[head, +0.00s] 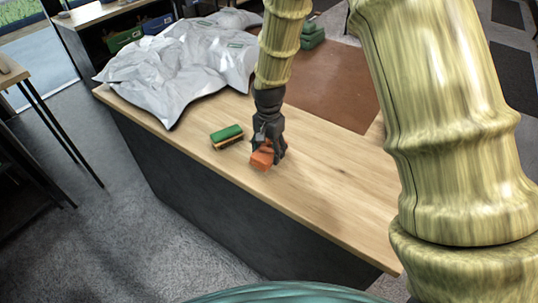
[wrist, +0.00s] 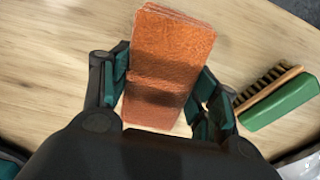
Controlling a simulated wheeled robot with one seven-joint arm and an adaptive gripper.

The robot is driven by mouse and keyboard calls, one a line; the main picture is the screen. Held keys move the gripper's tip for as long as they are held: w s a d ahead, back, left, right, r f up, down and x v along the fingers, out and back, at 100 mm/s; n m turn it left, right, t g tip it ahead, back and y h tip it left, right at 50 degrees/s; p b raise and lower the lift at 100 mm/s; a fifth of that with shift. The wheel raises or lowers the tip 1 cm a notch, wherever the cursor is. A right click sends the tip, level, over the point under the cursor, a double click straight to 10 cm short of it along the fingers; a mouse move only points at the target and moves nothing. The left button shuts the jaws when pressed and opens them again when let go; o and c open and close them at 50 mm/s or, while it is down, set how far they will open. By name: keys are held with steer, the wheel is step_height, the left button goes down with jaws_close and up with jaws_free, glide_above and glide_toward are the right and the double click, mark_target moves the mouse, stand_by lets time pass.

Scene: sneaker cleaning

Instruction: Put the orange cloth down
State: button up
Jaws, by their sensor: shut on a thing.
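The orange cloth (head: 262,157) is a small folded block at the front part of the wooden table. My gripper (head: 268,148) is over it, pointing down, with its fingers around it. In the wrist view the cloth (wrist: 168,62) stands between the two fingers of my gripper (wrist: 165,88), which are shut on its sides. The cloth is at or just above the table top; I cannot tell whether it touches. Its lower end is partly hidden by the gripper body in the wrist view.
A green-backed brush (head: 227,137) lies just left of the cloth; it also shows in the wrist view (wrist: 280,100). Grey plastic bags (head: 180,65) cover the table's far left. A brown mat (head: 325,90) lies behind my gripper. The wooden table (head: 330,190) is bare to the right.

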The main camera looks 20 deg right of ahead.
mark_target(269, 156)
steer(key=shift+f+p, duration=0.8)
steer(key=shift+f, duration=0.9)
steer(key=shift+f, duration=0.15)
steer(key=o, duration=1.1)
steer(key=shift+r, duration=0.25)
steer(key=shift+r+b, duration=2)
steer(key=shift+r, duration=3.95)
steer(key=shift+s+d, duration=0.1)
